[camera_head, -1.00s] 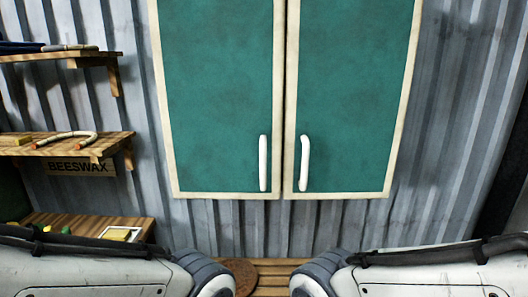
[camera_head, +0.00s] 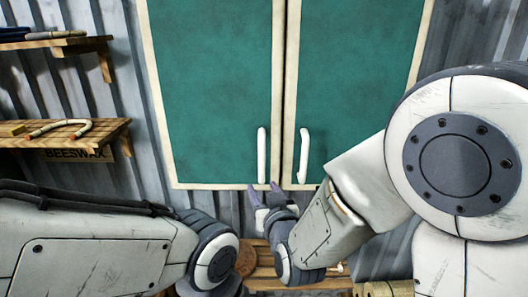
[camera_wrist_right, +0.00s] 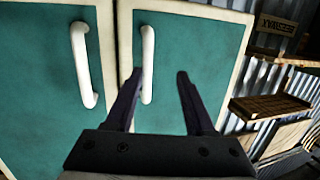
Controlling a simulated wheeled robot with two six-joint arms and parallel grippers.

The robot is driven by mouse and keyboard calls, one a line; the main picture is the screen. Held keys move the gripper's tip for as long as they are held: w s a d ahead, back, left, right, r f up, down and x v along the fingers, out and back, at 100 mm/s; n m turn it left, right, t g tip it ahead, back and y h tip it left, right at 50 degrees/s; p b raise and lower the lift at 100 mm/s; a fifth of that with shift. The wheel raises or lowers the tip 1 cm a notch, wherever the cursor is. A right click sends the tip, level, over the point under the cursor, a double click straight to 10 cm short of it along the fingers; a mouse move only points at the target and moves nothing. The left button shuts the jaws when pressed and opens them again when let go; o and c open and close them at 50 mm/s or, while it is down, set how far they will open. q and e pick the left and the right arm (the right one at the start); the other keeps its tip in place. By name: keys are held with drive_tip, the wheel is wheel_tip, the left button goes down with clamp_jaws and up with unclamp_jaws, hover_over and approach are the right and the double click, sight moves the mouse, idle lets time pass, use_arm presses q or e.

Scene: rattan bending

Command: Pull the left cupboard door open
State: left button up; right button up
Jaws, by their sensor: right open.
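The left cupboard door (camera_head: 205,95) is green with a cream frame and looks shut. Its white bar handle (camera_head: 262,155) stands upright near its lower right corner. My right gripper (camera_head: 264,189) is open, its dark fingertips just below that handle in the head view. The right wrist view is upside down, so the left door (camera_wrist_right: 190,65) shows on the right there. In it the left door's handle (camera_wrist_right: 147,65) appears between the open fingers, closer to the left one; contact cannot be told. My left arm shows at lower left, but its gripper is out of view.
The right door (camera_head: 355,80), also shut, has its own white handle (camera_head: 302,156) close beside. Wooden shelves (camera_head: 75,138) with a bent rattan piece (camera_head: 62,129) are on the left wall. A wooden slatted surface (camera_head: 285,278) lies below the cupboard.

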sight(263, 159)
drive_tip(key=shift+m+t+h, duration=0.3)
drive_tip(key=shift+t+h, duration=0.1)
drive_tip(key=shift+t, duration=0.5)
drive_tip(key=w+r+p, duration=0.1)
drive_tip(key=w, duration=0.2)
drive_tip(key=w+p, duration=0.2)
drive_tip(key=w, duration=0.1)
drive_tip(key=w+r+p, duration=0.1)
drive_tip(key=w+p, duration=0.1)
drive_tip(key=w, duration=0.2)
drive_tip(key=shift+w+a+r, duration=0.1)
drive_tip(key=shift+a+r, duration=0.05)
drive_tip(key=shift+r, duration=0.2)
drive_tip(key=shift+w+a+f, duration=0.1)
drive_tip(key=shift+w+f, duration=0.05)
drive_tip(key=shift+w, duration=0.3)
clamp_jaws()
